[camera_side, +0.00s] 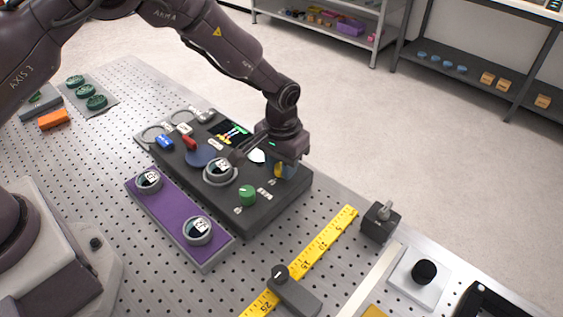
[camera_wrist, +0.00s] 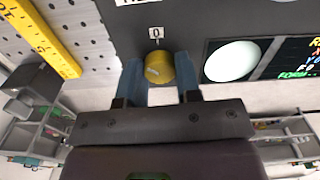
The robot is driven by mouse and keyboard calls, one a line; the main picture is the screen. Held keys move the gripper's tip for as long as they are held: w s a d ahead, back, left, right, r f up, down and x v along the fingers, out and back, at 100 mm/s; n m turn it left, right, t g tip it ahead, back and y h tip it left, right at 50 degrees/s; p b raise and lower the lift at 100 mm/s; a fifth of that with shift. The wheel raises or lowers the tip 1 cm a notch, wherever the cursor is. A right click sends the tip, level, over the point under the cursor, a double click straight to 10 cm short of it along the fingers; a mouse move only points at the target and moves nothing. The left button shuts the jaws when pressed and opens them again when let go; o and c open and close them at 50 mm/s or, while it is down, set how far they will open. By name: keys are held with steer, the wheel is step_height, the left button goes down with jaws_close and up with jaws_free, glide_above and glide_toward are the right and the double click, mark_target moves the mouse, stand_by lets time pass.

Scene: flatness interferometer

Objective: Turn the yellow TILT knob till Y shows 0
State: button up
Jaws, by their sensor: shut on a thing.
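The yellow TILT knob (camera_wrist: 158,67) sits between the two blue fingers of my gripper (camera_wrist: 160,76) in the wrist view. The fingers are shut on its left and right sides. A small label reading 0 (camera_wrist: 155,32) is beside the knob. In the side view my gripper (camera_side: 284,168) reaches down to the far right part of the dark instrument (camera_side: 262,217), and a bit of the yellow knob (camera_side: 278,170) shows there. The display (camera_wrist: 300,60) is cut off at the right of the wrist view; a Y line shows, but its value is out of frame. The side view's display (camera_side: 232,132) is too small to read.
A green knob (camera_side: 247,195) and a round lens mount (camera_side: 220,171) are close to my gripper on the instrument. A white round window (camera_wrist: 232,61) lies beside the yellow knob. A purple tray (camera_side: 172,212) and a yellow ruler (camera_side: 322,242) lie nearby on the perforated table.

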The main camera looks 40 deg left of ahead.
stand_by(0.4)
steer(key=o, duration=0.9)
steer(key=shift+r, duration=0.1)
step_height(320, 180, up, 13)
steer(key=shift+f, duration=0.1)
stand_by(1.3)
